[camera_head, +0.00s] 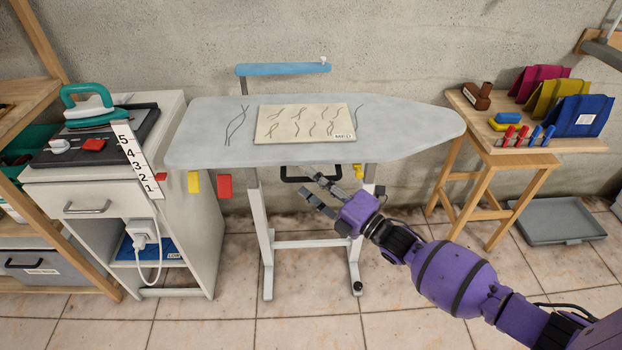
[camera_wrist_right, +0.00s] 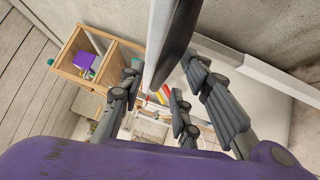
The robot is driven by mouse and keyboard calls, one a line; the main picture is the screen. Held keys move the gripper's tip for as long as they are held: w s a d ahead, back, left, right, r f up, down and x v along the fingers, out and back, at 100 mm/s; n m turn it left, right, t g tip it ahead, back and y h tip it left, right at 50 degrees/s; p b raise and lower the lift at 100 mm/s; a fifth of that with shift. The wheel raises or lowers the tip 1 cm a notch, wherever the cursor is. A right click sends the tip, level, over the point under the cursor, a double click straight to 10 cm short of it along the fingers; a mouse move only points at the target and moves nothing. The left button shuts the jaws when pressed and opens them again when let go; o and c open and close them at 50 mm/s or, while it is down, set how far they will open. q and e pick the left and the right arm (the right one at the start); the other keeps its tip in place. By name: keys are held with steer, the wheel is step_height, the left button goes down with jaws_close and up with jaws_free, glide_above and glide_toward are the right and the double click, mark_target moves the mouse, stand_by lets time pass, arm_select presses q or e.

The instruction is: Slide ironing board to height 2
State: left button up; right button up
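The grey ironing board (camera_head: 400,130) stands level on white legs (camera_head: 266,240) in the head view. My left gripper is out of view.
A cloth with markings (camera_head: 305,123) lies on the board. A white cabinet (camera_head: 190,240) with a teal iron (camera_head: 95,105) stands close on the left. A wooden stool (camera_head: 500,165) with folded cloths is on the right. A grey tray (camera_head: 556,222) lies on the tiled floor.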

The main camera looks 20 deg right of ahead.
steer(key=shift+x, duration=0.9)
jaws_close()
